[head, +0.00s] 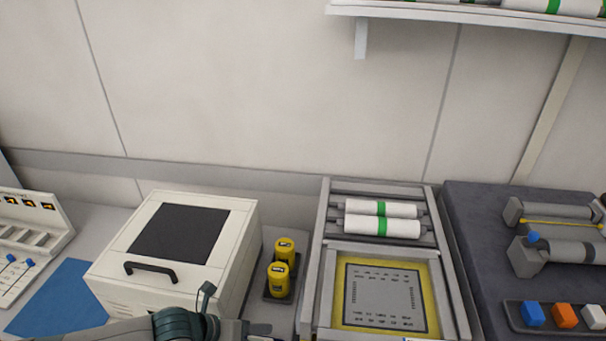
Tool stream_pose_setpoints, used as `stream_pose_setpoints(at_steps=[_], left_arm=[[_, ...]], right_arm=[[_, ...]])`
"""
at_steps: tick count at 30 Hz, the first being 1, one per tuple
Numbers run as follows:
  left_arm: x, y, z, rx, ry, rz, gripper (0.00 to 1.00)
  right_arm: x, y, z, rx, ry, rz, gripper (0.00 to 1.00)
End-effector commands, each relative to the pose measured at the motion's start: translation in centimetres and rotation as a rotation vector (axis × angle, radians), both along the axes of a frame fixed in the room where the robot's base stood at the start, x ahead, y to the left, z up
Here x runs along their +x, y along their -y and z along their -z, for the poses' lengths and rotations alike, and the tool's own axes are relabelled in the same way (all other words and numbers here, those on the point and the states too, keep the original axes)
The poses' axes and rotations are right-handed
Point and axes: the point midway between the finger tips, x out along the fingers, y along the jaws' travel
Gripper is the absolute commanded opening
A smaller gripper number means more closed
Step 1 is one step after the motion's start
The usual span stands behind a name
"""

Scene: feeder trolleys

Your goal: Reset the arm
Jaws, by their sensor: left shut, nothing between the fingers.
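My left arm comes in along the bottom edge from the left. My left gripper (262,330) is at the bottom edge, just right of the white box's front and below the two yellow cylinders. It is partly cut off by the frame. I see nothing held in it, and it is shut. My right gripper is not in view.
A white box (236,240) with a black handle stands at left. Yellow cylinders (278,281) stand beside it. A grey frame (312,270) holds white rolls (382,228) and a yellow-bordered plate (385,298). A dark mat (480,260) with rollers and coloured blocks lies right.

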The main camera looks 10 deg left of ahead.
Motion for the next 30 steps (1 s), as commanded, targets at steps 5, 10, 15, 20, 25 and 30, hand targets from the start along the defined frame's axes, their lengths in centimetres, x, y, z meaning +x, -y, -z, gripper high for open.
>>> stream_pose_setpoints(at_steps=[5, 10, 15, 20, 25, 30], left_arm=[[-0.4, 0.7, 0.0, -0.02, -0.022, -0.025, 0.0], [-1.6, 3.0, -0.1, -0.103, -0.112, -0.138, 0.0], [-3.4, 5.6, -0.4, -0.241, -0.267, -0.357, 0.0], [-4.9, 6.7, -0.8, -0.376, -0.419, -0.608, 0.0], [-6.7, 6.4, -0.8, -0.526, -0.584, -0.917, 0.0], [-9.4, 4.2, -0.3, -0.7, -0.761, -1.325, 0.0]], right_arm=[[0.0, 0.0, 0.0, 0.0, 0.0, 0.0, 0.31], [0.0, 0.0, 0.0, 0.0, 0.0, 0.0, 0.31], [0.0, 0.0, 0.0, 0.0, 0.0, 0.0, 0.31], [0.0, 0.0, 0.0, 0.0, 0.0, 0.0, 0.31], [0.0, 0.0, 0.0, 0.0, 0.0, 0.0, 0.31], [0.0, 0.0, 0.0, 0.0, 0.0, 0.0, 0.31]])
